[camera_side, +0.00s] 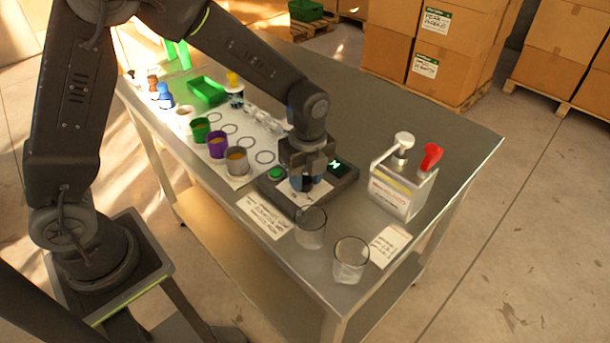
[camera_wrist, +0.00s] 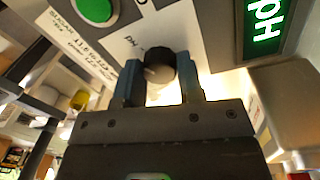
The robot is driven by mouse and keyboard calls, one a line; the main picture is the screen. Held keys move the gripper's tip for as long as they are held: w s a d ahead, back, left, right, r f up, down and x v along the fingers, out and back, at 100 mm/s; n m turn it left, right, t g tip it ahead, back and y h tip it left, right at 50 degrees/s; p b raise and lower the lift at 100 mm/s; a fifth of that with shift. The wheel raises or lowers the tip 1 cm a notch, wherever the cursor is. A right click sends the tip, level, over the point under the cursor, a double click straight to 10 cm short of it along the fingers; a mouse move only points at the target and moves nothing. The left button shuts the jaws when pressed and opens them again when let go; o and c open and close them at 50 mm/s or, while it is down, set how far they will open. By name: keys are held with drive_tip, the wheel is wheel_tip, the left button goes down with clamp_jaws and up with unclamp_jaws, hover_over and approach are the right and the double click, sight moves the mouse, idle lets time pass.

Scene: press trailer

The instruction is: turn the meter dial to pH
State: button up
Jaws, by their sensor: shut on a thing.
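The meter (camera_side: 275,192) is a grey, flat box on the metal table, with a green button (camera_side: 277,173) and a lit green display (camera_side: 338,166). In the wrist view the display (camera_wrist: 267,25) reads "pH". The dark round dial (camera_wrist: 160,66) sits between the two blue fingertips of my gripper (camera_wrist: 160,82), which are shut on it. A small pH label (camera_wrist: 131,42) is printed on the meter face near the dial. The pointer's exact direction is hard to tell. In the side view my gripper (camera_side: 301,184) is low over the meter and hides the dial.
Two clear glasses (camera_side: 351,262) stand at the table's front edge. A pump-top container with a red handle (camera_side: 403,183) stands right of the meter. Coloured cups (camera_side: 218,145) and a green tray (camera_side: 207,90) are to the left. The table's back right is clear.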

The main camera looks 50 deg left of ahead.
sight(308, 178)
drive_tip(key=shift+m, duration=0.5)
drive_tip(key=o, duration=0.9)
drive_tip(key=r, duration=1.3)
drive_tip(key=shift+w+d+r, duration=0.1)
drive_tip(key=shift+w+r, duration=0.3)
